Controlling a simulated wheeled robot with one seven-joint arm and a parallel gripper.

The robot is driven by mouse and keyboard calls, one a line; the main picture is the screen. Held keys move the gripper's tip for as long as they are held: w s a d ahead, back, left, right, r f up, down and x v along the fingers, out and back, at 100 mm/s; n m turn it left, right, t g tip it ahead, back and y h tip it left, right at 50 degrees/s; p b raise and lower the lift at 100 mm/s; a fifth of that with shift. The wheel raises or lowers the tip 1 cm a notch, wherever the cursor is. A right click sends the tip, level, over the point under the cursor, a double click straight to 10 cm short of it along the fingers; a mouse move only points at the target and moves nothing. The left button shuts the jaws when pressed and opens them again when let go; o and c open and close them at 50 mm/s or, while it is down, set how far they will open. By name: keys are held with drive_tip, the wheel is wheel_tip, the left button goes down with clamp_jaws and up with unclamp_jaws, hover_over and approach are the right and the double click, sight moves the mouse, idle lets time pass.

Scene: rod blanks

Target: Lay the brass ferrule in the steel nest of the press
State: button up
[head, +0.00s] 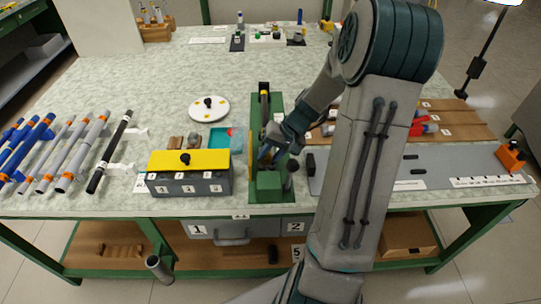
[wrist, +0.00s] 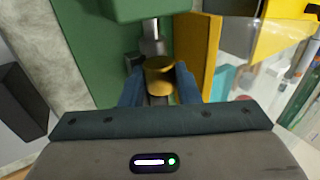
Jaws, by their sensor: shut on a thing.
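The brass ferrule (wrist: 160,76) is between the blue fingertips of my gripper (wrist: 160,88) in the wrist view. The gripper is shut on it. In the head view my gripper (head: 266,154) reaches in over the green press (head: 268,184) from the right, and I cannot make out the ferrule there. The press also shows in the wrist view (wrist: 97,60), with a steel cylinder (wrist: 152,40) just beyond the ferrule. The steel nest is not clearly visible. I cannot tell whether the ferrule touches it.
A grey box with a yellow lid (head: 188,160) stands close left of the press. A white plate (head: 209,108) and a teal tray (head: 218,138) lie behind it. Blue and grey rods lie at the far left. A grey plate (head: 430,170) is at the right.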

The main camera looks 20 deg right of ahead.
drive_tip(key=shift+s+f, duration=0.45)
drive_tip(key=shift+f, duration=0.35)
drive_tip(key=o, duration=0.7)
drive_tip(key=shift+w+d+r, duration=0.15)
drive_tip(key=shift+d+r, duration=0.1)
drive_tip(key=shift+r, duration=0.05)
drive_tip(key=shift+o, duration=0.6)
drive_tip(key=p+v, duration=0.1)
drive_tip(key=v, duration=1.3)
drive_tip(key=shift+w+a+r, duration=0.25)
drive_tip(key=shift+r, duration=0.15)
drive_tip(key=shift+a, duration=0.1)
